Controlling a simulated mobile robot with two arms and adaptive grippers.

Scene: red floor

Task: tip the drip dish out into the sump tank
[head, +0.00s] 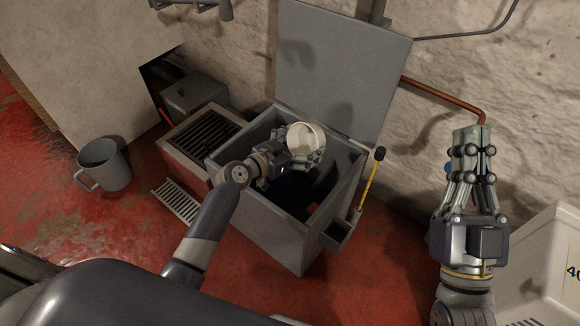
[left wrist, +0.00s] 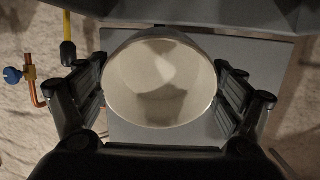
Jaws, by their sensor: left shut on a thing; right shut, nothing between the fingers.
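The drip dish (head: 303,139) is a round, cream-white bowl held over the open sump tank. My left gripper (head: 309,157) is shut on the dish. In the left wrist view the dish (left wrist: 160,80) sits between the two fingers of the left gripper, and its inside looks empty, with only shadow in it. The dish is tilted on its side in the head view. The sump tank (head: 257,222) is a grey box with its lid (head: 343,70) raised against the wall. Its inside is dark and partly hidden by my arm. My right gripper (head: 473,135) is shut and empty, pointing up at the right.
A grey mug-like bucket (head: 104,165) stands on the red floor at left. A grated box (head: 203,140) adjoins the tank's left side. A yellow rod with a black knob (head: 370,180) rises by the tank's right. A copper pipe (head: 445,96) runs along the wall. A white container (head: 545,255) stands at lower right.

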